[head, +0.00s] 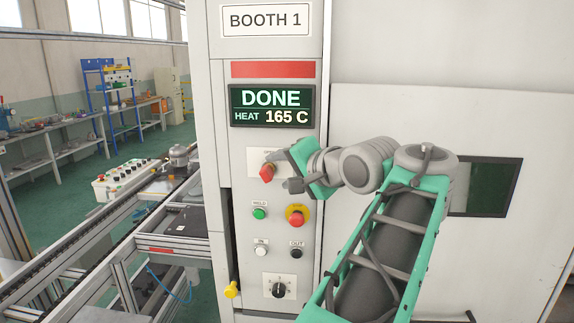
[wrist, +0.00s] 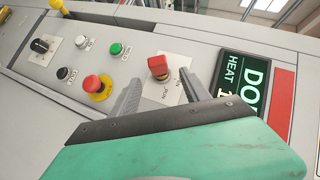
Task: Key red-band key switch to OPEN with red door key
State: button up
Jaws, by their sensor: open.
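The red key (head: 267,172) sits in the key switch on a pale label plate (head: 254,159), below the display of the booth panel. The red band (head: 273,69) runs above that display. In the wrist view the red key (wrist: 158,66) stands out from its plate (wrist: 176,92), whose small lettering is hard to read. My gripper (head: 278,171) is open and empty in front of the switch. In the wrist view its two fingers (wrist: 160,88) point at the panel, one to each side of the key. I cannot tell whether the fingertips reach around it.
The display (head: 271,106) reads DONE, HEAT 165 C. Below the switch are a green button (head: 259,213), a red emergency stop (head: 296,215), white and black buttons, and a black knob (head: 279,290). A yellow knob (head: 232,289) sticks out lower left. A conveyor (head: 90,250) runs at left.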

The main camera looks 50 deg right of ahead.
aim_at(270, 172)
jog(key=p+x, duration=0.1)
jog(key=x, duration=0.5)
jog(key=shift+w, duration=0.1)
jog(key=shift+c, duration=0.4)
grip_shut()
dwell(0.4)
dwell(1.2)
